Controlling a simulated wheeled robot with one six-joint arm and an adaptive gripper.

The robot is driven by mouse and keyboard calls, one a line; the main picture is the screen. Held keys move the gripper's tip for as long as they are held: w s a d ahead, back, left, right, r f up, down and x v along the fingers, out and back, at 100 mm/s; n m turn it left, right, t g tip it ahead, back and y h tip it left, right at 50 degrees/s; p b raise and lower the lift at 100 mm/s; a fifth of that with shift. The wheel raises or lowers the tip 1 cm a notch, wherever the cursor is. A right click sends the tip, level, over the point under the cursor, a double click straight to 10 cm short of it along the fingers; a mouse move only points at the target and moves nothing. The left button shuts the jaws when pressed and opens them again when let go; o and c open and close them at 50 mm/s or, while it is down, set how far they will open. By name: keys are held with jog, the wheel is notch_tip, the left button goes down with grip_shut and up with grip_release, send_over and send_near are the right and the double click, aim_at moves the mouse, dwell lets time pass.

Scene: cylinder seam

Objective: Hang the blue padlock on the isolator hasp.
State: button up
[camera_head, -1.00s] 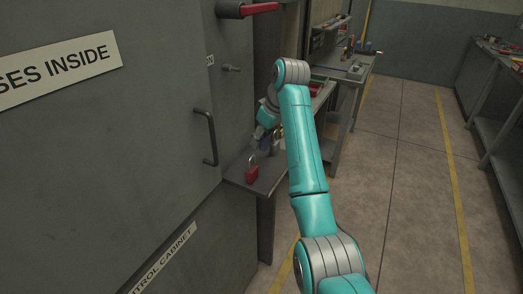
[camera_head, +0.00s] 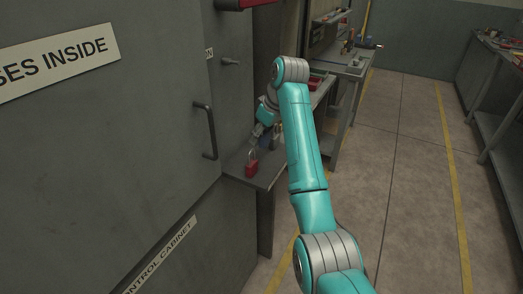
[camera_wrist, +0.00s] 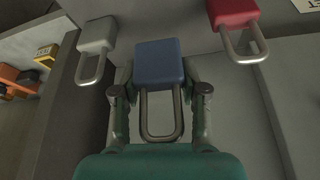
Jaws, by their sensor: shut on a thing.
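The blue padlock (camera_wrist: 160,65) is between the two fingers of my gripper (camera_wrist: 160,92) in the wrist view. The fingers are shut on its sides, and its steel shackle points toward my palm. In the head view my gripper (camera_head: 262,134) is low over the small shelf beside the grey cabinet, and the blue padlock (camera_head: 265,141) shows only as a small dark patch. On the cabinet's side a red handle (camera_head: 243,3) is cut by the top edge. A short grey peg-like part (camera_head: 230,62) sits below it; I cannot tell whether it is the hasp.
A red padlock (camera_head: 251,170) stands on the shelf (camera_head: 240,168), close to my gripper; it also shows in the wrist view (camera_wrist: 232,12). A grey padlock (camera_wrist: 97,36) is on the other side. The cabinet door handle (camera_head: 207,130) juts out nearby. The floor at right is clear.

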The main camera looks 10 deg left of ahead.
aim_at(261, 158)
jog(key=shift+f, duration=2.65)
jog(key=shift+f, duration=0.15)
jog(key=o, duration=1.2)
